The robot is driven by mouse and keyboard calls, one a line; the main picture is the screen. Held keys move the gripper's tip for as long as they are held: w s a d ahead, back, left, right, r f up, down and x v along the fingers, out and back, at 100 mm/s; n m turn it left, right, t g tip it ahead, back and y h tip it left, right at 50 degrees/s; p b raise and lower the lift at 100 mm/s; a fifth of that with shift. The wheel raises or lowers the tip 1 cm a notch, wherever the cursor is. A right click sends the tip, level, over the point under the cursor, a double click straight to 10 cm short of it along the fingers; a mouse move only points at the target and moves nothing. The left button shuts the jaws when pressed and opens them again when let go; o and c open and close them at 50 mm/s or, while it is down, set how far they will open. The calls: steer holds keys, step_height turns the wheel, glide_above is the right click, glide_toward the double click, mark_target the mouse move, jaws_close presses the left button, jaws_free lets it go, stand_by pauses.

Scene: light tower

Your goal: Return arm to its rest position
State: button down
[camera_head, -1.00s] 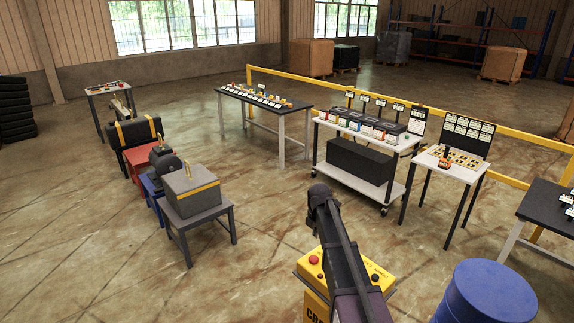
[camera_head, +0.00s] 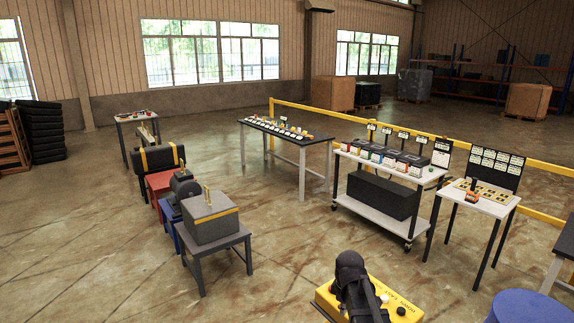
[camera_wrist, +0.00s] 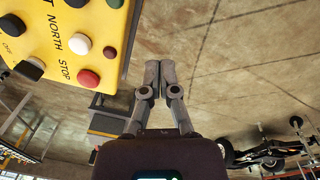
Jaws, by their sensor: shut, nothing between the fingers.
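My gripper (camera_wrist: 160,78) shows in the wrist view with its two grey fingers together and nothing between them. It is over bare concrete floor, to the right of a yellow control box (camera_wrist: 58,18) and apart from it in the picture. The box face carries a white button, a red button beside the word STOP, and dark buttons. In the head view my dark arm (camera_head: 352,283) rises at the bottom, in front of the yellow box (camera_head: 407,309), and hides part of it. I cannot make out the gripper fingers there.
A blue drum (camera_head: 520,308) stands at the lower right. A grey stand (camera_head: 218,246) with a grey box is at left. A white cart (camera_head: 378,215) and a white table (camera_head: 482,200) stand beyond the arm. Open floor (camera_head: 290,240) lies between them.

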steer(key=s+f+m+b, duration=0.5)
steer(key=s+f+m, duration=0.1)
steer(key=s+m, duration=0.5)
steer(key=shift+s+f+m+g+b, duration=0.2)
steer(key=shift+s+m+g+b, duration=0.15)
steer(key=shift+s, duration=0.3)
